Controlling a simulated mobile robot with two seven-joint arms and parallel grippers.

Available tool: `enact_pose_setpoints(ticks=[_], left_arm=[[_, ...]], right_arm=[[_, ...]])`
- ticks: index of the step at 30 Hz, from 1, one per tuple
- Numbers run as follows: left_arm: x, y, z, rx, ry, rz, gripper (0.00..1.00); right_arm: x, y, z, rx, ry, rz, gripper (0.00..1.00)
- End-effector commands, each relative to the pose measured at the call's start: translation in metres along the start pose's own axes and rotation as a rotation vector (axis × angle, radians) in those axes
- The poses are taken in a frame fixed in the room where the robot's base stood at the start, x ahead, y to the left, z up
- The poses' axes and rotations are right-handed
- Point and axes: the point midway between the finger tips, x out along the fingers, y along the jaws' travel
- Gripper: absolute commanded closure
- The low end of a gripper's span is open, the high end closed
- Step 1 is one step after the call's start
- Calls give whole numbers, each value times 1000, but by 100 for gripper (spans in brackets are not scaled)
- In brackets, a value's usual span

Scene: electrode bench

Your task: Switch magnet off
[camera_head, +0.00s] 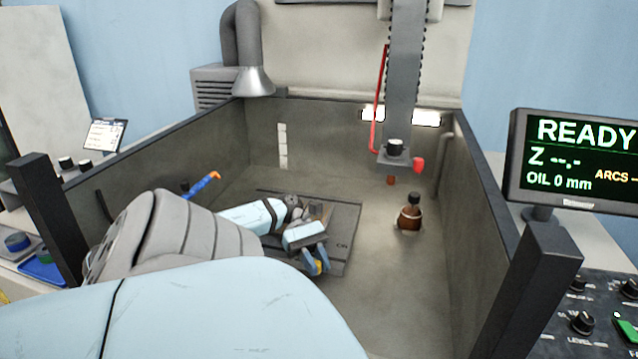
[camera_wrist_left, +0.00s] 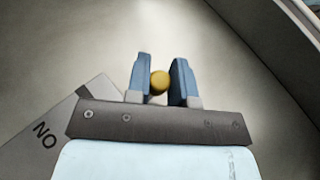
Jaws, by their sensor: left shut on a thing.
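The magnet is a flat dark grey plate (camera_head: 345,225) on the tank floor. It bears short lettering near its right edge. Its corner also shows in the left wrist view (camera_wrist_left: 40,150), with letters that read "NO" there. My left gripper (camera_head: 316,265) reaches over the plate, its blue fingers pointing down at the near right edge. It is shut on a round yellow knob (camera_wrist_left: 159,82), which sits between both fingers in the wrist view (camera_wrist_left: 160,68). The rest of the lever below the knob is hidden. My right gripper is out of view.
Tank walls (camera_head: 410,140) surround the plate. A grey column with a head (camera_head: 395,152) hangs above the back right. A brown bottle (camera_head: 410,215) stands on the floor right of the plate. The floor front right is clear. A display (camera_head: 575,160) reads READY.

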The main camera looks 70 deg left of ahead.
Motion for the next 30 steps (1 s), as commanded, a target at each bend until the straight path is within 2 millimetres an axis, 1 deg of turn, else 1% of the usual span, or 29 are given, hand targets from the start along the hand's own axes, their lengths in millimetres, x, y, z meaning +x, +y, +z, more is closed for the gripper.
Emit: enact_pose_setpoints(ticks=[3, 4, 5, 6, 7, 15, 17, 19, 23, 30], left_arm=[[0, 0, 0, 0, 2, 0, 100], [0, 0, 0, -1, 2, 0, 71], [0, 0, 0, -1, 2, 0, 64], [0, 0, 0, -1, 2, 0, 55], [0, 0, 0, -1, 1, 0, 53], [-1, 0, 0, -1, 1, 0, 53], [-4, 0, 0, -1, 1, 1, 53], [-11, 0, -1, -2, 2, 1, 53], [-35, 0, -1, -1, 3, 2, 53], [-91, 1, -1, -1, 3, 3, 53]], right_arm=[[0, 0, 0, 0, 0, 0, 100], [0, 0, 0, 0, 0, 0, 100], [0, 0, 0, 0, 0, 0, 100], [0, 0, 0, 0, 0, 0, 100], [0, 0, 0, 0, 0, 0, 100], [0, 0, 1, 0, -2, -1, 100], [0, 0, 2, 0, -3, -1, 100], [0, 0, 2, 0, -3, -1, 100], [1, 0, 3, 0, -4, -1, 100], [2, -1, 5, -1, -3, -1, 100]])
